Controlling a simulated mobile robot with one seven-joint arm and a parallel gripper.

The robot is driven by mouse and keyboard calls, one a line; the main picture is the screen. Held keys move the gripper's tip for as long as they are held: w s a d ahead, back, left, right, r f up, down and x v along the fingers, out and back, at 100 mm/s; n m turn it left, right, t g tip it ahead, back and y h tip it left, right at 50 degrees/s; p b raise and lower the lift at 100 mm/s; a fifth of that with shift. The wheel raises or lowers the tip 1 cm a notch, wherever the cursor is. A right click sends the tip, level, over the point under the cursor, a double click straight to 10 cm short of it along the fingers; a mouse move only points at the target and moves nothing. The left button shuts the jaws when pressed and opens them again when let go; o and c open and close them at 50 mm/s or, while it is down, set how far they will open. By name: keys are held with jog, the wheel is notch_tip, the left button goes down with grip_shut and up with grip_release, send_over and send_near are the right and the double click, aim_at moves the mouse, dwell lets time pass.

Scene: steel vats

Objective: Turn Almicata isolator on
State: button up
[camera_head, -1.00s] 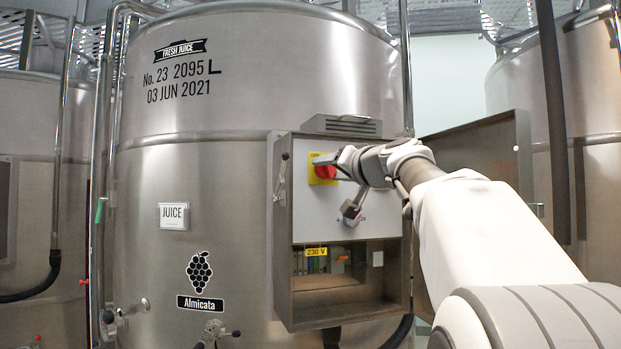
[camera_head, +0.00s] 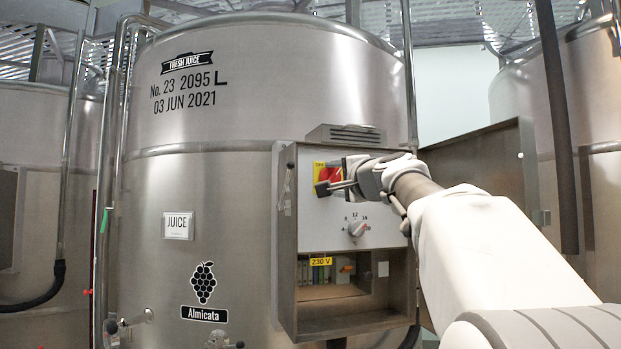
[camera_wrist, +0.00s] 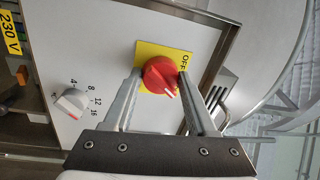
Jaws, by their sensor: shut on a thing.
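The Almicata vat (camera_head: 250,130) is a steel tank with a grape label (camera_head: 203,290). An open control box (camera_head: 285,250) is mounted on it. The isolator is a red rotary knob (camera_wrist: 158,76) on a yellow plate (camera_wrist: 150,52) marked OFF; it also shows in the head view (camera_head: 325,173), partly behind my gripper (camera_head: 336,181). In the wrist view my gripper (camera_wrist: 160,76) has one finger on each side of the red knob and is shut on it. The knob's white mark points to the lower right of that view.
A grey numbered dial (camera_head: 357,228) sits below the isolator on the white panel. Under it is a recess with a 230 V label (camera_head: 320,261). The box's open door (camera_head: 485,165) stands behind my arm at the right. A vent (camera_head: 347,134) tops the box.

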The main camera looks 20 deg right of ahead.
jog(key=shift+r+m, duration=0.1)
jog(key=shift+m, duration=0.7)
jog(key=o, duration=1.4)
jog(key=shift+c, duration=0.2)
jog(key=shift+s, duration=0.1)
